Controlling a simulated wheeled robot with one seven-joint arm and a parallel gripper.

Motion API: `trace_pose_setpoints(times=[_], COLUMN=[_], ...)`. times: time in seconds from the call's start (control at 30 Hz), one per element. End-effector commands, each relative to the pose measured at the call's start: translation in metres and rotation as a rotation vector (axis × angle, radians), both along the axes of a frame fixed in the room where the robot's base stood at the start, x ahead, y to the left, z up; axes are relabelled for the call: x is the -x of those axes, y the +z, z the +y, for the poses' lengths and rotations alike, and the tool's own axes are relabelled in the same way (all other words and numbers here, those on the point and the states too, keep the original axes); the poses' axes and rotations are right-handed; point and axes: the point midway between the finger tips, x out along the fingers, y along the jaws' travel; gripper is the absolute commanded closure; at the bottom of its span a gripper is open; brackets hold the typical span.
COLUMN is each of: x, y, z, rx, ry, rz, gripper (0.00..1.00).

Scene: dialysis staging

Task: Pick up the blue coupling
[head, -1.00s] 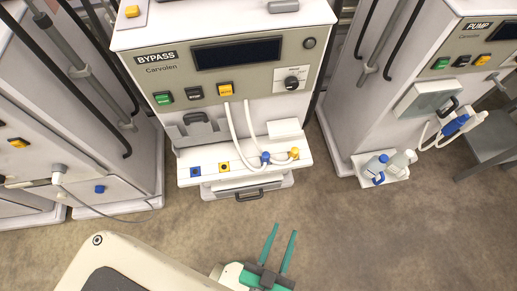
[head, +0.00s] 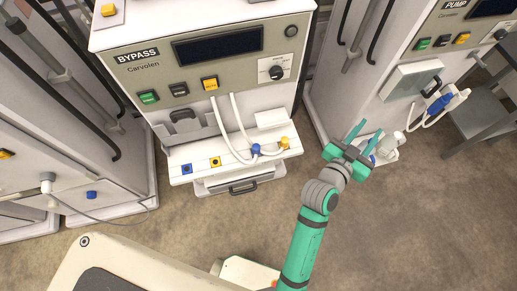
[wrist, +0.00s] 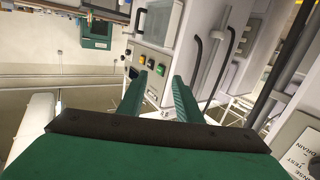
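The blue coupling (head: 255,149) sits on the white shelf (head: 240,162) at the front of the BYPASS machine in the head view, on the end of a white hose. The yellow coupling (head: 284,143) is just to its right on the same shelf. My gripper (head: 370,128) is raised to the right of the shelf, well apart from the blue coupling. Its two green fingers are spread with nothing between them, as the wrist view (wrist: 160,78) also shows. I cannot make out the blue coupling in the wrist view.
A blue socket (head: 187,169) and a yellow socket (head: 215,162) are on the shelf's left part. Floor in front is open.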

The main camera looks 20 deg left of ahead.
Motion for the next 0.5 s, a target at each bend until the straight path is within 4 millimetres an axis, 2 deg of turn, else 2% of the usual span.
trace_pose_setpoints(times=[0.03, 0.1, 0.27, 0.4, 0.5], x=[-0.013, -0.025, -0.047, -0.058, -0.062], y=[0.011, 0.022, 0.037, 0.039, 0.033], z=[-0.002, -0.008, -0.017, -0.018, -0.013], rx=[-0.038, -0.094, -0.252, -0.415, -0.543], ry=[-0.035, -0.091, -0.224, -0.342, -0.427], rz=[-0.022, -0.044, -0.082, -0.096, -0.095], gripper=[0.68, 0.68, 0.68, 0.68, 0.68])
